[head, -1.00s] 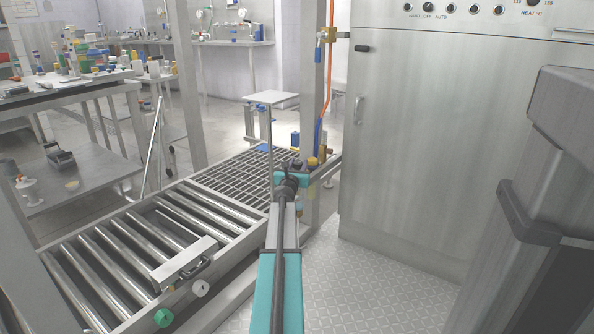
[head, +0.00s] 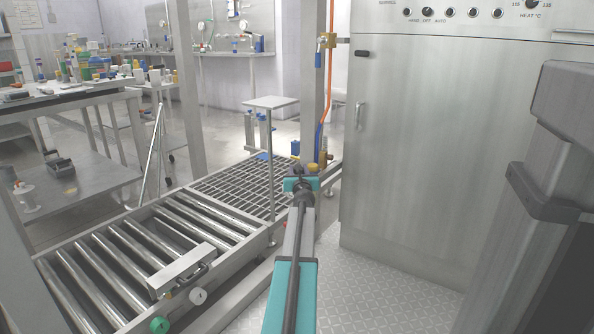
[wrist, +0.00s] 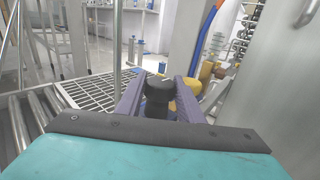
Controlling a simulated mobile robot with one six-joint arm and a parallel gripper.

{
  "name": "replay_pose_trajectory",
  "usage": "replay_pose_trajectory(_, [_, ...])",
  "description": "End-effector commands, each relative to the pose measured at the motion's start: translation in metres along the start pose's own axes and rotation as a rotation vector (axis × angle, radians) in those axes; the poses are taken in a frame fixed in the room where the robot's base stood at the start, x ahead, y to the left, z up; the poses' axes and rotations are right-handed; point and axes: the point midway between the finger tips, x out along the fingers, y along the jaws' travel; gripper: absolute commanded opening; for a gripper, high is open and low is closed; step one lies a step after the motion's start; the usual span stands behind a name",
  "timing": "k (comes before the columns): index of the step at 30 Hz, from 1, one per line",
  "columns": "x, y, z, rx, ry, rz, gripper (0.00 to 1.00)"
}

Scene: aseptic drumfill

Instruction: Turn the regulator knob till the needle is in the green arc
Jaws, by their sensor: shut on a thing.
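The black regulator knob (wrist: 158,92) stands between the two purple fingers of my gripper (wrist: 160,80) in the wrist view, with a pale mark on its top. The fingers are shut on it from left and right. In the head view my gripper (head: 302,172) is at the far end of my teal arm, beside the frame post, and the arm hides the knob there. Brass-yellow fittings (wrist: 190,86) sit just right of the knob in the wrist view. No gauge face, needle or green arc can be made out in either view.
A steel post (head: 313,90) stands just behind my gripper, with an orange hose (head: 326,80) beside it. A steel cabinet (head: 430,150) closes off the right. The roller conveyor (head: 130,262) and grating (head: 240,185) lie left. Tread-plate floor is open in front of the cabinet.

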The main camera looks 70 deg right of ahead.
Motion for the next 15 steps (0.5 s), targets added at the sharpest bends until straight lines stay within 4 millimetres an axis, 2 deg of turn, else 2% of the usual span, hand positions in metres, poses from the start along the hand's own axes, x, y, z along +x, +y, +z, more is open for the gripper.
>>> replay_pose_trajectory(1, [0.0002,0.0081,-0.0030,0.004,0.006,0.030,0.12])
replay_pose_trajectory(15, [0.0000,0.0080,0.0009,-0.002,-0.017,0.153,0.11])
